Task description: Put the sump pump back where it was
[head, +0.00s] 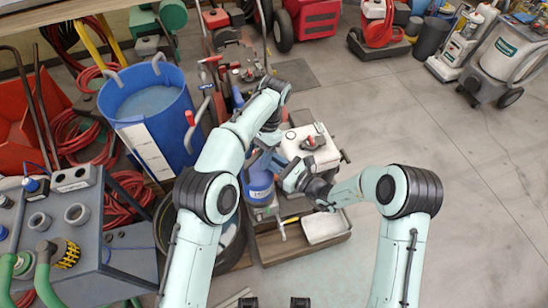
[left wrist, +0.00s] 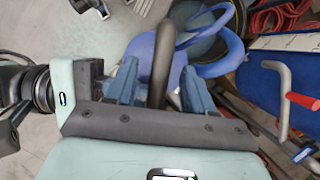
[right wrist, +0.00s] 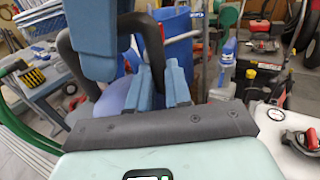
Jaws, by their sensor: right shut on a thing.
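The sump pump (head: 259,184) has a blue body and a dark arched handle, and it hangs upright in the head view between my two grippers. My right gripper (head: 290,178) is shut on the handle (right wrist: 153,52) from the right. My left gripper (head: 262,150) is at the same handle, which also shows in the left wrist view (left wrist: 162,60). Its fingers stand apart on both sides of the handle, with a gap showing. The blue body shows below the handle in the left wrist view. The pump's underside is hidden, so I cannot tell what it touches.
A black round tub (head: 233,253) stands below and left of the pump. A blue barrel (head: 180,130) stands behind left, a grey bench (head: 92,225) at left.

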